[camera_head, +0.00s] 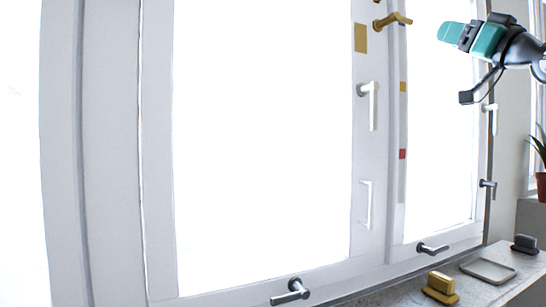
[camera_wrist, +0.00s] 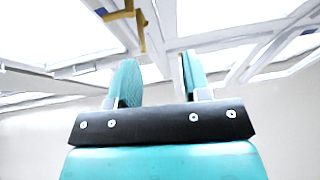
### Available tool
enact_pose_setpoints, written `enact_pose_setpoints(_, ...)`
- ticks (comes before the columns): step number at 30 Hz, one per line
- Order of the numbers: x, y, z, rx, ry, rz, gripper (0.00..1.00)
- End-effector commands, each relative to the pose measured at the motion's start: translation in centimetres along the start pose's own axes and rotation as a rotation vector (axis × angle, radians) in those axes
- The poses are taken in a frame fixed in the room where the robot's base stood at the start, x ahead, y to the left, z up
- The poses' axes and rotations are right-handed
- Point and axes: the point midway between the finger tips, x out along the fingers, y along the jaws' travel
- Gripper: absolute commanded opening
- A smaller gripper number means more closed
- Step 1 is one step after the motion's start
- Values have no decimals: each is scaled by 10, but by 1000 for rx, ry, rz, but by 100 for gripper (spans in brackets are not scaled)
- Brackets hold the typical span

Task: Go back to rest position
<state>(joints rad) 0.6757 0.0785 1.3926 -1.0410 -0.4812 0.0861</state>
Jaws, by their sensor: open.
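My gripper (camera_wrist: 157,82) shows in the wrist view with its two teal fingers apart and nothing between them. In the head view my gripper (camera_head: 447,32) is raised at the upper right, in front of the right window pane, with its fingers pointing left. A brass handle (camera_head: 392,20) on the window frame is to its left and apart from it. The brass handle also shows beyond the fingers in the wrist view (camera_wrist: 139,30).
White handles (camera_head: 372,105) and grey handles (camera_head: 291,291) are on the window frame (camera_head: 330,262). On the sill at lower right are a brass block (camera_head: 440,284), a grey tray (camera_head: 487,269) and a dark block (camera_head: 524,243). A potted plant (camera_head: 541,187) stands at the right edge.

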Motion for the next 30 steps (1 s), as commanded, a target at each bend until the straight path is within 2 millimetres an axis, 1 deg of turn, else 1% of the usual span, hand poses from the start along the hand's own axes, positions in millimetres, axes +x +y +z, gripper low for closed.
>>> enact_pose_setpoints(1,4,-11,17,28,-50,-2,44)
enact_pose_setpoints(2,5,-16,29,44,-86,-1,44)
enact_pose_setpoints(5,6,-41,73,102,-223,-3,44)
enact_pose_setpoints(6,4,-55,94,127,-289,-8,44)
enact_pose_setpoints(8,-3,-79,128,168,-408,-19,44)
enact_pose_setpoints(9,-11,-98,152,193,-495,-31,44)
enact_pose_setpoints(11,-28,-128,186,226,-631,-53,44)
enact_pose_setpoints(12,-42,-149,207,245,-721,-71,44)
enact_pose_setpoints(14,-68,-178,236,268,-858,-100,44)
enact_pose_setpoints(15,-88,-198,253,280,-950,-121,44)
enact_pose_setpoints(17,-121,-226,275,291,-1087,-157,44)
enact_pose_setpoints(18,-145,-244,288,295,-1178,-184,44)
enact_pose_setpoints(19,-164,-256,296,295,-1247,-204,44)
enact_pose_setpoints(20,-183,-268,303,294,-1314,-225,44)
enact_pose_setpoints(21,-210,-282,310,290,-1402,-252,44)
enact_pose_setpoints(23,-248,-300,318,279,-1524,-290,44)
enact_pose_setpoints(24,-272,-309,322,271,-1599,-313,44)
enact_pose_setpoints(27,-321,-323,325,245,-1750,-361,44)
enact_pose_setpoints(30,-352,-331,324,223,-1843,-390,44)
